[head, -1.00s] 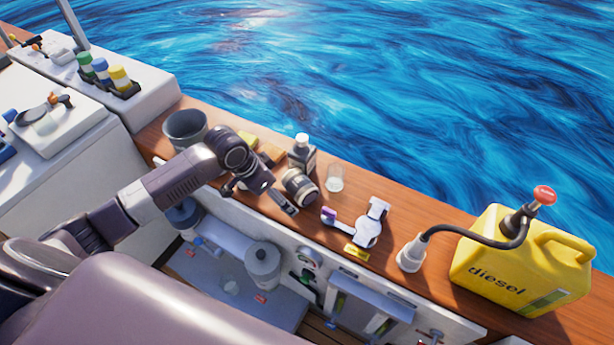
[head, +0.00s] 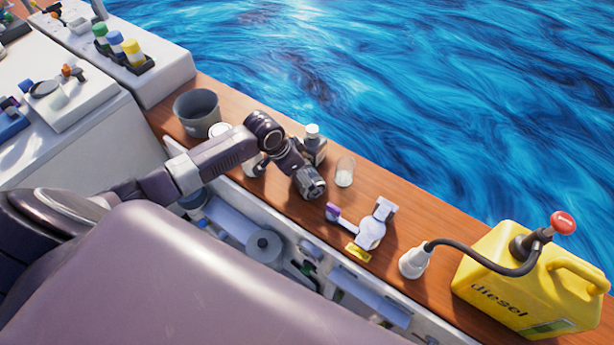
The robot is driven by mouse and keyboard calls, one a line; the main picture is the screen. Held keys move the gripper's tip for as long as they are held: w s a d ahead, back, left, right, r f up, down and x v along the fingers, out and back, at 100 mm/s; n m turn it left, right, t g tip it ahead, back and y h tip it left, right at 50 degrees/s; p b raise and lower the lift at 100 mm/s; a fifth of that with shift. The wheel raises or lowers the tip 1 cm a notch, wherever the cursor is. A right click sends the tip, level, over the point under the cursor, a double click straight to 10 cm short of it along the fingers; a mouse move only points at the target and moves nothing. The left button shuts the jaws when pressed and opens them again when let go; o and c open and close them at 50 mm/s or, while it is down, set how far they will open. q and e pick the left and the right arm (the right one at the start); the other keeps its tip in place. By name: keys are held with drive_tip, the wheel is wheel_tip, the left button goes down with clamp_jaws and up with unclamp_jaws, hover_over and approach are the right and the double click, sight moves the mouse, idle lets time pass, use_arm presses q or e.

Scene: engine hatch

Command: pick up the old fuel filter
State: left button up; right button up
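My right gripper is not in view.
A dark bottle (head: 314,147) and a clear glass (head: 345,171) stand close behind the cylinder. A grey bucket (head: 197,112) stands left. The open hatch lies below the ledge.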

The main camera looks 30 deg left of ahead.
use_arm(q)
drive_tip(key=shift+x, duration=0.9)
drive_tip(key=shift+w+d+f, duration=0.1)
drive_tip(key=shift+f, duration=0.15)
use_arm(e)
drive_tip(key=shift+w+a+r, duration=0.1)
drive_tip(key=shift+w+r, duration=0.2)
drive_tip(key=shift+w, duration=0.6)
use_arm(q)
drive_tip(key=c, duration=1.8)
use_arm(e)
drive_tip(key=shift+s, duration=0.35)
use_arm(q)
drive_tip(key=shift+r, duration=0.1)
